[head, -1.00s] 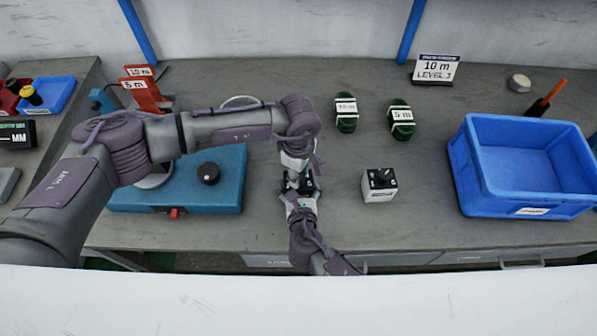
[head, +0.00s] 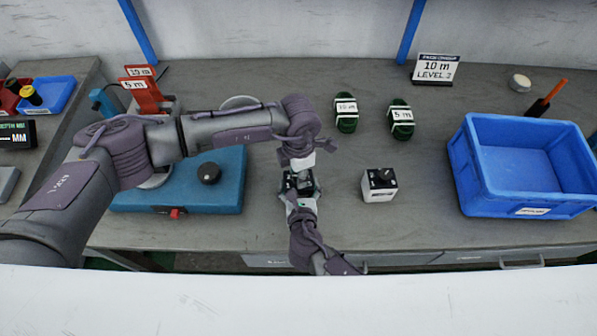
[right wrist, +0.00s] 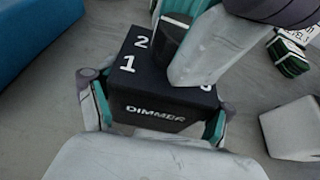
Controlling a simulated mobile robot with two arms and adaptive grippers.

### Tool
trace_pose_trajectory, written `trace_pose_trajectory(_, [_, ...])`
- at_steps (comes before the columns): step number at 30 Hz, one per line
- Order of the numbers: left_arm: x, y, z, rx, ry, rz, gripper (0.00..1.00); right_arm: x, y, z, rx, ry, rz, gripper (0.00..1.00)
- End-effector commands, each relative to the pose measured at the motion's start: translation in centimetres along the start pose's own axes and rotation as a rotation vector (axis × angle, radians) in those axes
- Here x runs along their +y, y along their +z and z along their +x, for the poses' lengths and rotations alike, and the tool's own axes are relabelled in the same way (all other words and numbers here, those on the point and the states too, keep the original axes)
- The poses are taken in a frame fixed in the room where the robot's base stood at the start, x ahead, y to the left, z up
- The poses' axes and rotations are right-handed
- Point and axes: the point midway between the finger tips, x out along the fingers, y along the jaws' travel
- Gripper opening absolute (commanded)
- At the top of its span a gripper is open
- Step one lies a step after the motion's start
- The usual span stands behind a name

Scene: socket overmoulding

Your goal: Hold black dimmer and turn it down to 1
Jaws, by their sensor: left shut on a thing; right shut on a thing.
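The black dimmer (right wrist: 155,112) is a box marked "DIMMER" with the numbers 1, 2 and 3 on its top. In the head view the dimmer (head: 298,184) is small and partly covered by my grippers. My right gripper (right wrist: 155,105) is shut on the dimmer, one finger on each side. My left gripper (head: 298,168) comes down from above and is shut on the dimmer's knob (right wrist: 173,40). In the right wrist view a pale finger of the left gripper (right wrist: 203,48) covers much of the knob, so its exact setting cannot be read.
A white dimmer with a black top (head: 379,186) stands to the right. Two green coils (head: 346,112) lie behind. A sign (head: 436,70) reads "10 m LEVEL 2". A blue crate (head: 468,190) is at right, a blue machine (head: 225,195) at left.

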Motion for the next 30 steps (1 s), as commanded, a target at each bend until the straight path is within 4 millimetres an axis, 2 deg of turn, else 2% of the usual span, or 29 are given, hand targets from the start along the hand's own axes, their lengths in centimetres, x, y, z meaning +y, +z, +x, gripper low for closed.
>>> trace_pose_trajectory(6, [0.05,0.01,-0.04,-0.001,0.000,-0.191,0.00,-0.08,-0.22,-0.03,0.004,-0.001,-0.001,0.42])
trace_pose_trajectory(15, [0.10,0.04,-0.07,-0.002,0.002,-0.380,0.00,-0.07,-0.23,-0.03,0.004,-0.001,-0.001,0.42])
trace_pose_trajectory(30, [0.12,0.03,-0.06,-0.002,0.002,-0.476,0.00,-0.07,-0.23,-0.04,0.004,-0.001,-0.001,0.42])
